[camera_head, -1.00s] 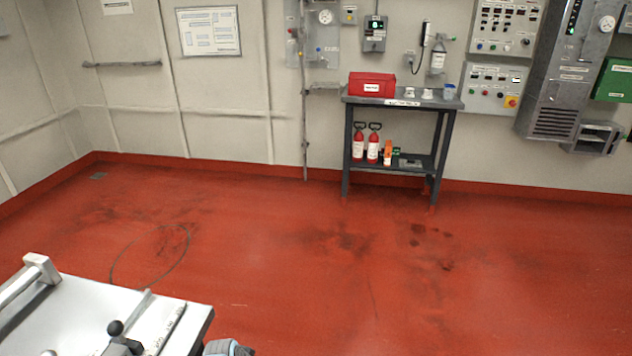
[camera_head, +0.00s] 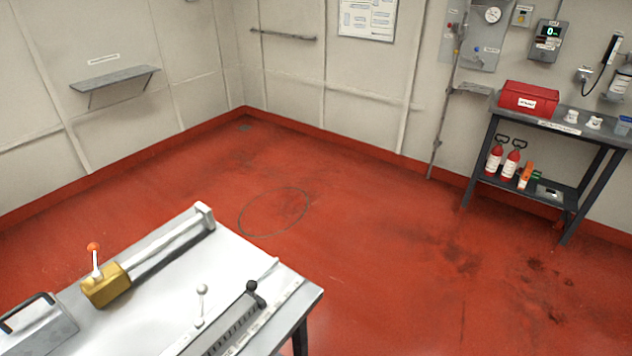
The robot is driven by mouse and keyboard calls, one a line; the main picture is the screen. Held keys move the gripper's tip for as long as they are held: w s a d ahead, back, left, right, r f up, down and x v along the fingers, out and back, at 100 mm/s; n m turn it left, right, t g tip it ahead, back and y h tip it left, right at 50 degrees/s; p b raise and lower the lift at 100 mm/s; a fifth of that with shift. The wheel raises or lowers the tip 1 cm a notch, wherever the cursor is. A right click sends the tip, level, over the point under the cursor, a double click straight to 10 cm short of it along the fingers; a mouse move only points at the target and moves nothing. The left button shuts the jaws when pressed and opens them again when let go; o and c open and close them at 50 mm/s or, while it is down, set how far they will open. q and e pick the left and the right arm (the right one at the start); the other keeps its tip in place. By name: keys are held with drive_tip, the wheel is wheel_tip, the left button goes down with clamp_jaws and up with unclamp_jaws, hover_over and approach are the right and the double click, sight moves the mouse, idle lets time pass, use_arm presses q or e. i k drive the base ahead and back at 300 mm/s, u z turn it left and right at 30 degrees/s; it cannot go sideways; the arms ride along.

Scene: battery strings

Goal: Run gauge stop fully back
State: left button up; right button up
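A white-topped bench (camera_head: 225,258) stands at the lower left. A brass-coloured block (camera_head: 105,286) with an orange-knobbed lever (camera_head: 95,262) sits at the near left end of a pale rail (camera_head: 165,248). The rail runs to an upright end bracket (camera_head: 205,215) at the bench's far edge. To the right, a dark notched bar (camera_head: 230,325) carries a black ball knob (camera_head: 252,286) at its far end. A white ball-topped lever (camera_head: 202,290) stands left of it. I cannot tell for certain which part is the gauge stop. Neither gripper is in view.
A grey handled object (camera_head: 40,330) sits at the bench's left. Red floor (camera_head: 370,250) is clear beyond the bench. A dark side table (camera_head: 560,130) with a red box (camera_head: 531,98) stands against the wall at right. A small shelf (camera_head: 115,80) is on the left wall.

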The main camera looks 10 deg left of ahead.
sight(251, 286)
drive_tip(key=u, duration=0.7)
drive_tip(key=k, duration=0.3)
